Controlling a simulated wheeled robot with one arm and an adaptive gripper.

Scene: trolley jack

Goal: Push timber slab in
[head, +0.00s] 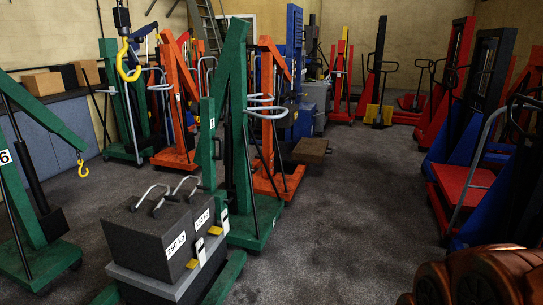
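A brown, flat block that looks like the timber slab (312,148) shows mid-picture, just right of the green and orange lifting frames. Its right end sticks out over the dark floor, and its left part is hidden or in shadow. I cannot tell what bears it. My gripper does not show in the head view, so its distance from the slab cannot be seen.
A green crane (236,130) and an orange crane (268,110) stand left of the slab. Weights (165,240) marked 250 kg sit in front. A red and blue trolley (465,185) stands right. Dark floor (350,220) is clear between. Brown rounded shapes (485,275) fill the bottom right corner.

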